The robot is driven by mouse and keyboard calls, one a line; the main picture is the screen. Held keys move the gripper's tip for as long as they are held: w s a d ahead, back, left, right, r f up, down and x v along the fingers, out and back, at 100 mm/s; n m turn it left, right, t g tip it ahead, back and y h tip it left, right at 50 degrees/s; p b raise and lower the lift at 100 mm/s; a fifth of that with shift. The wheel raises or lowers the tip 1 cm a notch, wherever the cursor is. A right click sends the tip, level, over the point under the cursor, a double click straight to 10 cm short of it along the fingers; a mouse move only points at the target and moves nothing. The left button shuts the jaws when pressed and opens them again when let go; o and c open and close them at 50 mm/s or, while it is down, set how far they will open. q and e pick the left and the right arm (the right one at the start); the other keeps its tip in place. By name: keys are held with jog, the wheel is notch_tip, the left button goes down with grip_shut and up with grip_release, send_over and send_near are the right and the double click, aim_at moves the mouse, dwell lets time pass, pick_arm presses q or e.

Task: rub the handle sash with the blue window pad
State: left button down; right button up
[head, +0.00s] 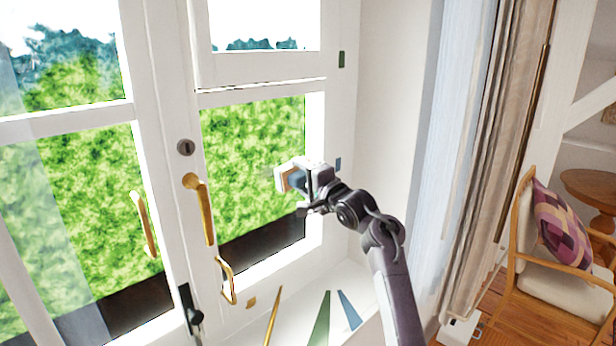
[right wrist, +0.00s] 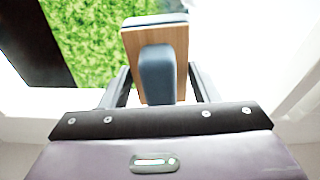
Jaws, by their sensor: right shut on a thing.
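My right gripper (head: 308,190) is shut on the blue window pad (head: 295,180), in front of the lower pane of the right-hand sash. In the right wrist view the pad (right wrist: 155,48) shows a wooden back, a blue grip between my fingers and a blue edge at the far end. The handle sash (head: 205,150) carries a brass handle (head: 203,210) below a round lock. The pad appears close to the glass; I cannot tell whether it touches. My left gripper is not in view.
Another brass handle (head: 144,224) is on the left-hand sash, and a smaller brass pull (head: 227,280) hangs lower. The white sill (head: 355,285) runs below. A curtain (head: 495,150) and a chair with a cushion (head: 565,228) stand at the right.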

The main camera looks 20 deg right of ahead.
jog(key=shift+s+a, duration=0.65)
jog(key=shift+a, duration=1.15)
jog(key=shift+s+a, duration=0.65)
jog(key=shift+a, duration=1.2)
jog(key=shift+s+a, duration=0.65)
jog(key=shift+a, duration=1.15)
jog(key=shift+d, duration=0.1)
jog(key=shift+s+d+f, duration=0.1)
jog(key=shift+s+d, duration=0.15)
jog(key=shift+s, duration=0.25)
jog(key=shift+d+v, duration=0.15)
jog(key=shift+v, duration=1.05)
jog(key=shift+d+v, duration=0.2)
jog(key=shift+v, duration=1.05)
jog(key=v, duration=0.3)
jog(key=shift+w+d, duration=0.1)
jog(key=shift+d, duration=0.1)
jog(key=shift+w, duration=0.1)
